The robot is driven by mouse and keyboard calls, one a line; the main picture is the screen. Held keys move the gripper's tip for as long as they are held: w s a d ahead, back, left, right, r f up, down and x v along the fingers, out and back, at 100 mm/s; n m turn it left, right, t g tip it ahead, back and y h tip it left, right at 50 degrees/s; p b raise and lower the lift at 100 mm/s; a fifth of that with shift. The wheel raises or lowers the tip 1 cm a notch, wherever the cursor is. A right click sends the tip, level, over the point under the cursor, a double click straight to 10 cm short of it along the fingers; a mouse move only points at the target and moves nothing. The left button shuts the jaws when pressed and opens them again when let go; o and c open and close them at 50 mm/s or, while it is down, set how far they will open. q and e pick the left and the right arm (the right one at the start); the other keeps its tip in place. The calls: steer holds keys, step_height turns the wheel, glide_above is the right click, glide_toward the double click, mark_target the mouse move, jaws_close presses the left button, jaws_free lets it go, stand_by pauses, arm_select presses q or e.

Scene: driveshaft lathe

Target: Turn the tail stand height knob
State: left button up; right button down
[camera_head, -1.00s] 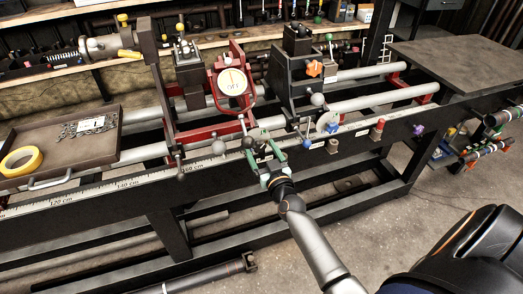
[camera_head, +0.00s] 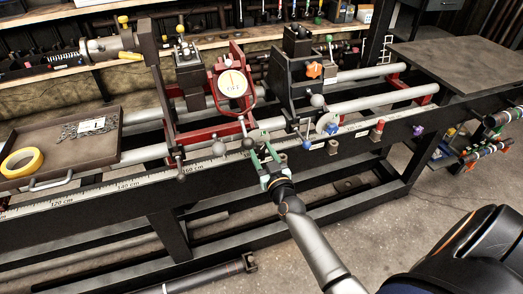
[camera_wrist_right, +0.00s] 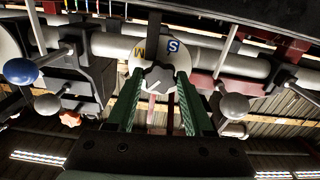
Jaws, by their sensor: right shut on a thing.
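My right gripper (camera_head: 260,150) reaches the front of the lathe bench from below, with its green fingers pointing up at the machine. In the right wrist view the fingers (camera_wrist_right: 159,90) are shut on a dark knob (camera_wrist_right: 158,77). The knob sits in front of a round white dial (camera_wrist_right: 138,50) with a blue S and a yellow M. In the head view the gripper mostly hides this knob. The tail stand (camera_head: 290,85), a dark block with an orange star knob (camera_head: 314,70), stands to the right of the gripper. My left gripper is not in view.
Grey ball levers (camera_head: 219,148) stick out close to the gripper. A red frame holds a gauge (camera_head: 232,84) behind it. Another round dial (camera_head: 327,123) is to the right. A tray (camera_head: 105,150) with yellow tape (camera_head: 22,162) lies at left.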

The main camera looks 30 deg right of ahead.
steer(key=shift+c, duration=1.4)
jaws_free()
steer(key=shift+s, duration=0.1)
steer(key=p+v, duration=0.1)
steer(key=v, duration=1.1)
steer(key=shift+s, duration=0.2)
